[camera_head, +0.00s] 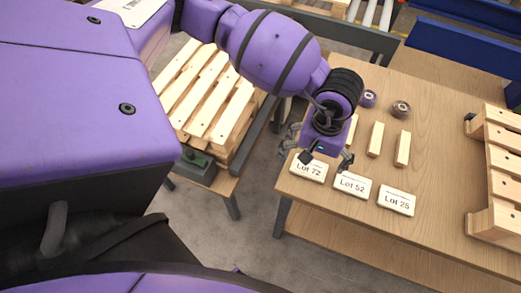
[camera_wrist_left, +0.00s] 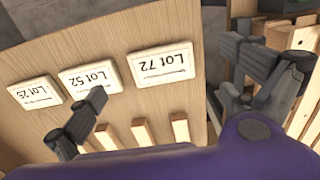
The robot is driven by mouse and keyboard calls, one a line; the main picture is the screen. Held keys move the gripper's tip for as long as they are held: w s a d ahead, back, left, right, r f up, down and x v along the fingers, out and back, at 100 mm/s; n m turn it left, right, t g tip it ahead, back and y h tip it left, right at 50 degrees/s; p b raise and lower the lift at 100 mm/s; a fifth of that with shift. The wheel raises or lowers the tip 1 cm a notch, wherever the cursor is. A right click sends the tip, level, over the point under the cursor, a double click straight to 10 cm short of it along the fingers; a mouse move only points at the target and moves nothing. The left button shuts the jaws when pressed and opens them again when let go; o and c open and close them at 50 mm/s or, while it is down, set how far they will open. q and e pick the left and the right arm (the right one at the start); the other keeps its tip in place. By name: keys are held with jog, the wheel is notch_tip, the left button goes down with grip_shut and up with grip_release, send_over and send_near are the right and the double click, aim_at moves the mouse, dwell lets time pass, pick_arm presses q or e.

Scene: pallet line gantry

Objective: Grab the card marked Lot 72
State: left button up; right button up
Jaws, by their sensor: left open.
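The Lot 72 card (camera_head: 309,170) is a white block-like card lying at the near left corner of the wooden table (camera_head: 440,110). In the left wrist view the Lot 72 card (camera_wrist_left: 162,64) appears upside down, between the spread fingers. The Lot 52 card (camera_head: 352,186) and the Lot 25 card (camera_head: 396,201) lie to its right in a row. My left gripper (camera_head: 318,157) is open and empty, above the table edge just behind the Lot 72 card. In the left wrist view its fingers (camera_wrist_left: 168,88) are wide apart. My right gripper is not in view.
Several wooden blocks (camera_head: 375,139) lie behind the cards, with two tape-like rolls (camera_head: 401,109) farther back. A wooden pallet (camera_head: 503,178) stands at the table's right. Stacked pallets (camera_head: 210,95) stand left, across a floor gap. The table's middle right is clear.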

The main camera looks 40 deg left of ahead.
aim_at(309, 169)
pick_arm(q)
jog(key=f, duration=0.5)
jog(key=shift+w+a, duration=0.2)
jog(key=shift+w, duration=0.05)
jog(key=shift+f, duration=0.4)
jog(key=shift+r, duration=0.1)
jog(key=c, duration=1.2)
